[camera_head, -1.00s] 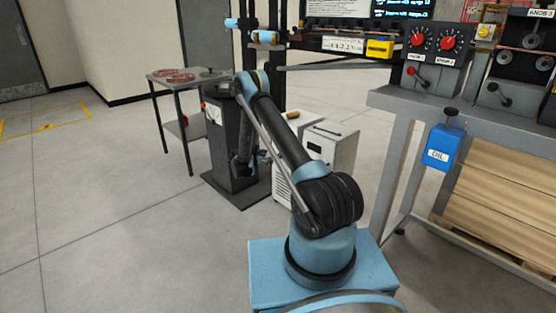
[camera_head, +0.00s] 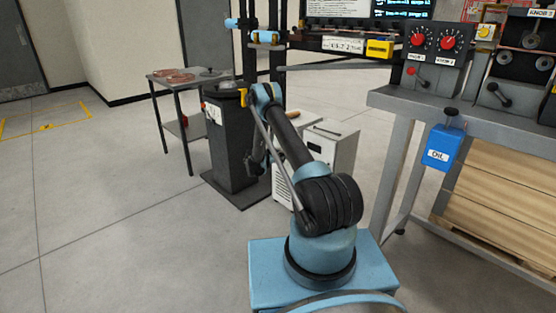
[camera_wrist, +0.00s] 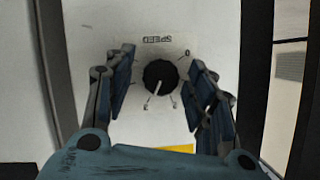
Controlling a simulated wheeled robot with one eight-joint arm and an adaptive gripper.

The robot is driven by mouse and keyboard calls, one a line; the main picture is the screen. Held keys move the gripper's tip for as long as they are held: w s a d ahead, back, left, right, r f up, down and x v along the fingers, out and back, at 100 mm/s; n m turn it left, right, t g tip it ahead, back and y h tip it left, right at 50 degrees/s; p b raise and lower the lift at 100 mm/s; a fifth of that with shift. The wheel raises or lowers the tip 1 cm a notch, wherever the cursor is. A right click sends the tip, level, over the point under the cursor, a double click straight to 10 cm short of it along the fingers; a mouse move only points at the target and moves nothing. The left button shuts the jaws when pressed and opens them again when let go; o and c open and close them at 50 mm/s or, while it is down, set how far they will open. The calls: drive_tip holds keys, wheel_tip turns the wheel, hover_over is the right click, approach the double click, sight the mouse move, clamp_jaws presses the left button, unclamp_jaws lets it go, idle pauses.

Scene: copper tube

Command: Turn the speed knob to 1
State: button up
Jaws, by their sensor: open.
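A round black speed knob (camera_wrist: 160,77) sits on a pale panel (camera_wrist: 150,25) in the wrist view, with the word SPEED upside down above it. A white pointer line on the knob slants down and a little left in the picture. A 0 mark shows at its upper right and other small marks below, too small to read surely. My gripper (camera_wrist: 163,85) is open, with one blue-padded finger on each side of the knob. I see no clear contact. In the head view my arm mostly hides the gripper, and the knob cannot be made out.
A dark pedestal machine (camera_head: 228,155) stands beyond my arm, with a white cabinet (camera_head: 335,145) to its right. A small side table (camera_head: 168,85) is at the left. Left floor is open.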

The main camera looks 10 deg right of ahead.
drive_tip(key=c, duration=1.1)
drive_tip(key=n+g+h, duration=0.1)
drive_tip(key=n+g, duration=0.1)
drive_tip(key=n, duration=0.1)
drive_tip(key=n+g+h, duration=0.1)
drive_tip(key=n+h, duration=0.1)
drive_tip(key=n, duration=0.2)
drive_tip(key=shift+w+a+f+g, duration=0.1)
drive_tip(key=shift+w+g, duration=0.1)
drive_tip(key=shift+g, duration=0.2)
